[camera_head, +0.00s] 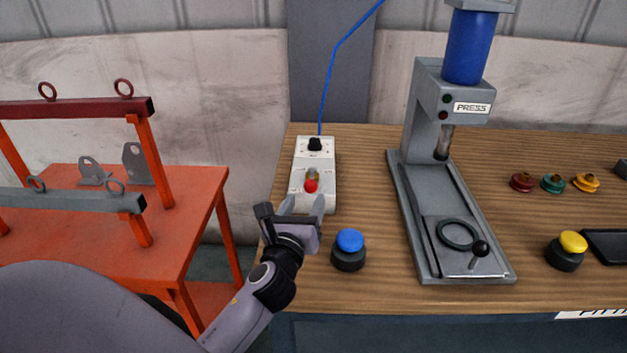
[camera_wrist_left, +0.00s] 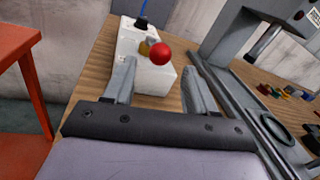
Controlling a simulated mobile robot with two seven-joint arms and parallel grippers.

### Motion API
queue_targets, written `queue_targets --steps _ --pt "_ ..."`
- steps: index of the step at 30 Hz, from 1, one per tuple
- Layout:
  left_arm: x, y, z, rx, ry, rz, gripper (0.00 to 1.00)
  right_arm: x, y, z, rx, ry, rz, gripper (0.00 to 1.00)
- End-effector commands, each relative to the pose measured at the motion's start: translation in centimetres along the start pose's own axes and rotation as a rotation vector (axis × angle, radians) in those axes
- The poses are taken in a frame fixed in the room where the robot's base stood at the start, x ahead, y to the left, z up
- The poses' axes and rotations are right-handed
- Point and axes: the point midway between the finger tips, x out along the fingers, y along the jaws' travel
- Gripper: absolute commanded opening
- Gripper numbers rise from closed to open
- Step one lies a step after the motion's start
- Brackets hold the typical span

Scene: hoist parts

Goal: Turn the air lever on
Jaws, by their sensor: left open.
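The air lever (camera_head: 311,184) has a red knob on a brass base and stands on a white box (camera_head: 327,190) with a black dial (camera_head: 315,144) and a blue hose at its far end. The red knob (camera_wrist_left: 160,54) also shows in the left wrist view. My left gripper (camera_head: 303,205) is open at the near end of the box, its fingers pointing toward the lever. In the left wrist view the fingers (camera_wrist_left: 158,82) are apart, with the knob beyond them and nothing held. My right gripper is not in view.
A grey press (camera_head: 425,110) with a blue cylinder stands right of the box. A blue button (camera_head: 350,241) sits close to the right of my left gripper. An orange table (camera_head: 190,210) with lifting frames stands at left. A yellow button (camera_head: 573,242) and small coloured parts lie farther right.

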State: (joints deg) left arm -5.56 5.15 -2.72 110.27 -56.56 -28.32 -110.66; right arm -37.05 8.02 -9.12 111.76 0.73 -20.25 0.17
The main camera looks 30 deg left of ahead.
Motion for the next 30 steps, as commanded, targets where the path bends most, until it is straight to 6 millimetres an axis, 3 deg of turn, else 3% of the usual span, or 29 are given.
queue_targets --steps 13,26,30 --pt "5.6 0.1 0.1 -0.001 -0.001 0.002 0.56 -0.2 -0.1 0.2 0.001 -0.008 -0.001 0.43" --pt "6.5 0.0 0.1 -0.002 0.0 0.001 0.56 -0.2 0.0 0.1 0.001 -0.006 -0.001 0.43" --pt "6.5 0.0 0.1 -0.002 0.0 0.001 0.14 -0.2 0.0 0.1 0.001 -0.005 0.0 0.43"
